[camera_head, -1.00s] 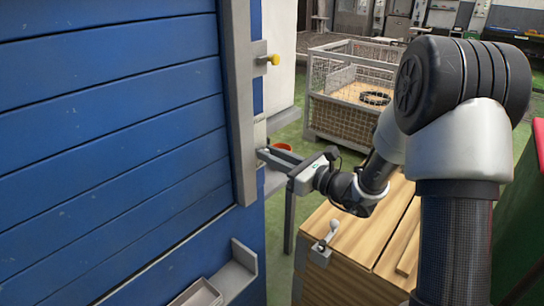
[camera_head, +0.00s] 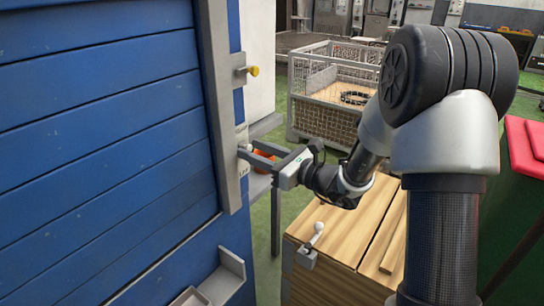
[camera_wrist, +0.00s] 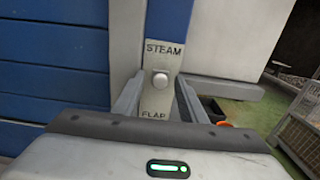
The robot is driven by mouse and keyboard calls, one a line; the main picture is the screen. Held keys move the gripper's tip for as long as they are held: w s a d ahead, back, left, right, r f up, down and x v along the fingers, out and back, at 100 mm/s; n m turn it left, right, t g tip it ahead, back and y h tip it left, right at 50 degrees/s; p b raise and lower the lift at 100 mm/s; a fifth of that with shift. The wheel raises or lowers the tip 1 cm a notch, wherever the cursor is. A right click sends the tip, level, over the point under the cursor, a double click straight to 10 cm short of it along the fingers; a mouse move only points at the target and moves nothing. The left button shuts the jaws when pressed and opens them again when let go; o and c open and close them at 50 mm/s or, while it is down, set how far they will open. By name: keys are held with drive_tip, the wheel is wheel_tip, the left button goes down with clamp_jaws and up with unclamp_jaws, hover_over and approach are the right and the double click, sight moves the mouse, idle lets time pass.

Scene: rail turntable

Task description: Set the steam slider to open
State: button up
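My gripper (camera_head: 247,150) reaches left to the plate. Its fingers are open and apart. In the wrist view my gripper (camera_wrist: 158,100) has one finger on each side of the plate, below the knob. I cannot tell whether either finger touches anything.
A yellow knob (camera_head: 253,71) on a bracket sits above my gripper. An orange container (camera_head: 262,155) shows behind the fingers. A wooden crate (camera_head: 340,262) with a white-knobbed lever (camera_head: 317,232) stands below my arm. A wire-mesh crate (camera_head: 325,120) stands behind on the green floor.

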drive_tip(key=p+v, duration=0.2)
drive_tip(key=v, duration=1.5)
